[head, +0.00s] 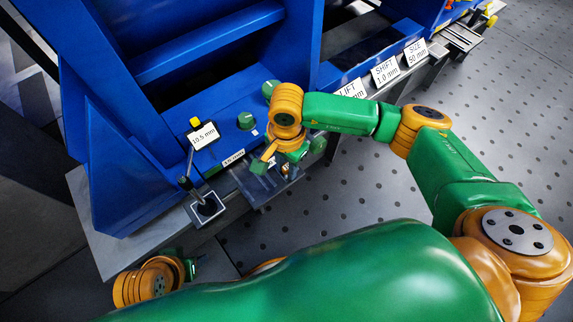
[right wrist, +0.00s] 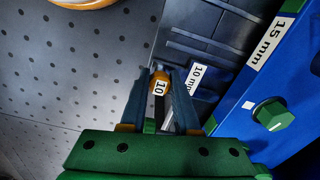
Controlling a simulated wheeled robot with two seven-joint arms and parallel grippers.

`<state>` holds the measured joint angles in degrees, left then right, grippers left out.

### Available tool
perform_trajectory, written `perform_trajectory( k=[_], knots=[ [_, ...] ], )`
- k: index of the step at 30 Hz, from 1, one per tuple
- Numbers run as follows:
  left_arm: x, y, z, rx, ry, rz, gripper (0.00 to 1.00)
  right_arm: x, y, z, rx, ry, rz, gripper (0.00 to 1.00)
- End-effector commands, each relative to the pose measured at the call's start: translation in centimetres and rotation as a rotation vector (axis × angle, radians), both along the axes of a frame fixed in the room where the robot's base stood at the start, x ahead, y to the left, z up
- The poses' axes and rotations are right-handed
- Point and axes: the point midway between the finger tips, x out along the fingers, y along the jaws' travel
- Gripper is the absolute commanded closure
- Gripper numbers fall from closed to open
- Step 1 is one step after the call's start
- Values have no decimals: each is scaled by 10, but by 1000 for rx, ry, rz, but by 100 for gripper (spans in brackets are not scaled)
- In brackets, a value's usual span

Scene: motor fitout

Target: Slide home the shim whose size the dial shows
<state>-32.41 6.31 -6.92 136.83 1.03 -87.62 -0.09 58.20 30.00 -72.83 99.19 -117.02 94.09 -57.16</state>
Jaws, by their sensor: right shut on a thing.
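The dial (head: 202,135) stands on a thin stand at the left of the blue frame in the head view and appears to read 10.5 mm. My right gripper (head: 272,164) is down at the frame's front edge, beside the grey shim rack (head: 262,191). In the right wrist view my right gripper (right wrist: 168,84) is shut on a shim (right wrist: 159,86) with an orange-yellow end and a label reading 10. Its lower part is hidden between the fingers. My left gripper (head: 190,267) shows only partly at the lower left; its fingers are unclear.
A 10 mm label (right wrist: 199,76) sits beside the held shim. A 15 mm label (right wrist: 271,42) and a green bolt (right wrist: 272,114) are on the blue frame (right wrist: 300,80). SHIFT (head: 385,72) and SIZE (head: 415,52) cards stand along the rail.

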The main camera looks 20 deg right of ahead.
Motion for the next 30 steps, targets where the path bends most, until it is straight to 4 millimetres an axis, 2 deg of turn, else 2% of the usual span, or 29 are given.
perform_trajectory(
  k=[16, 17, 20, 21, 30],
  knots=[
    [0, 0, -8, 0, 0, 0, 50, 0, 0, -8, 1, -1, 0, 100],
    [0, 0, -8, 0, 0, 0, 50, 0, 0, -8, 1, -1, 0, 67],
    [0, 0, -8, 0, 0, 0, 50, 0, 0, -7, 1, -1, 0, 40],
    [0, 0, -8, 0, 0, 0, 50, 0, 0, -7, 1, -1, 0, 35],
    [1, 0, -7, -1, -7, 0, 50, 0, 0, -8, -1, 1, 0, 35]
  ],
)
